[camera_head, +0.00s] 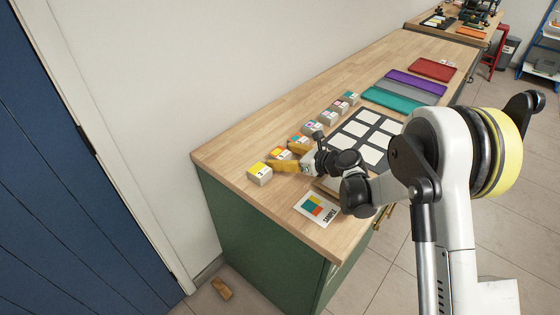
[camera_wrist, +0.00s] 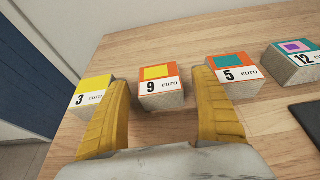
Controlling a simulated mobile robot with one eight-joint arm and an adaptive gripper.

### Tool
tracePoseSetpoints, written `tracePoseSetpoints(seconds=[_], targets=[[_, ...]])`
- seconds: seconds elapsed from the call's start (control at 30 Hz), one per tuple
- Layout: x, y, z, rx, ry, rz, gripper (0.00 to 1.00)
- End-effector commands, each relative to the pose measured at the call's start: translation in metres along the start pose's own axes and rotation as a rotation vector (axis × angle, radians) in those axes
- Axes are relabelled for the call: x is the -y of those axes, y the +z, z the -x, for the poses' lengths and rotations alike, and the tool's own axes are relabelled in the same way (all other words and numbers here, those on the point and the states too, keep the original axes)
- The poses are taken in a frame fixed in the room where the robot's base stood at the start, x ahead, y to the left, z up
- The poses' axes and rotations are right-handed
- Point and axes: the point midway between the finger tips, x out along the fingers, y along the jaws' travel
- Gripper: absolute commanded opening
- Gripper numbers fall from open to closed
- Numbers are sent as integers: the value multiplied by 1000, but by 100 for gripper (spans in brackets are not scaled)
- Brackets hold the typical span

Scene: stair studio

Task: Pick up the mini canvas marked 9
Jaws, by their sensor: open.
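The mini canvas marked 9 (camera_wrist: 160,88) is a small white block with an orange and yellow top and a "9 euro" label. In the wrist view it sits between and just beyond the yellow fingers of my gripper (camera_wrist: 160,115), which are spread apart with nothing held. In the head view my gripper (camera_head: 291,158) is low over the near left end of the counter, and the canvas marked 9 (camera_head: 279,153) is partly hidden by it. The yellow canvas marked 3 (camera_wrist: 92,93) is left of my left finger; the one marked 5 (camera_wrist: 236,74) is beyond the right finger.
Canvas 12 (camera_wrist: 293,65) and more blocks continue the row along the wooden counter (camera_head: 240,135). A black tray with white squares (camera_head: 367,136), a "sample" card (camera_head: 317,208) and coloured folded cloths (camera_head: 415,83) lie nearby. A wall (camera_head: 180,70) runs behind.

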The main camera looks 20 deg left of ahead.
Motion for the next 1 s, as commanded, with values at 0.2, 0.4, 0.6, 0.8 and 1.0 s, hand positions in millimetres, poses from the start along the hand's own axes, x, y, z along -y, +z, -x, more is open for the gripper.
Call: tracePoseSetpoints(seconds=[0.2,0.4,0.6,0.8,1.0], targets=[[0,0,-21,0,-1,0,76],[0,0,-20,0,0,0,58],[0,0,-20,0,0,0,21],[0,0,-20,0,0,0,21],[0,8,-17,0,0,0,21]])
